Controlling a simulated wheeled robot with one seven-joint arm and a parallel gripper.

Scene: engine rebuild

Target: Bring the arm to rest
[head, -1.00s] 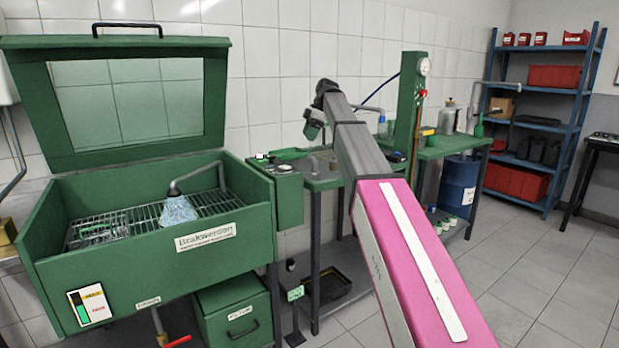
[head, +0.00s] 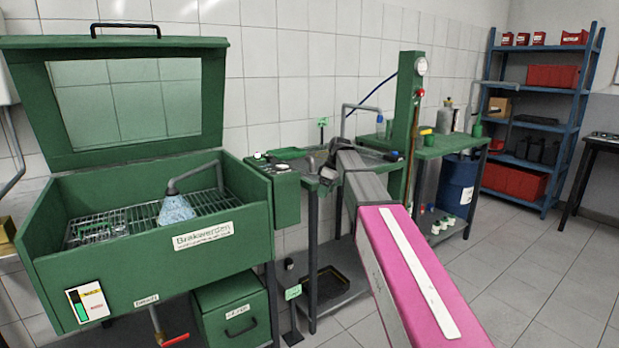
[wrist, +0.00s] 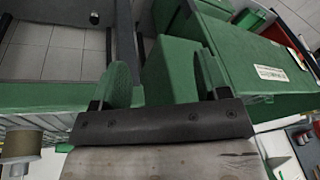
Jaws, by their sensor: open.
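My arm, with a pink and white link (head: 415,265) and a grey forearm (head: 362,178), reaches from the lower right of the head view towards the bench between the washer and the press. Its dark far end is low, around bench height, and my gripper cannot be made out clearly there. In the wrist view my gripper (wrist: 163,62) shows two green fingers standing well apart, with nothing between them. Green metalwork and grey floor tiles lie beyond the fingers.
The green parts washer (head: 150,255) stands open at left, with a blue-white brush or nozzle (head: 176,210) over its grating. A green press column (head: 407,120) stands behind my arm. A blue shelf (head: 541,150) with red bins is at far right. Floor at right is clear.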

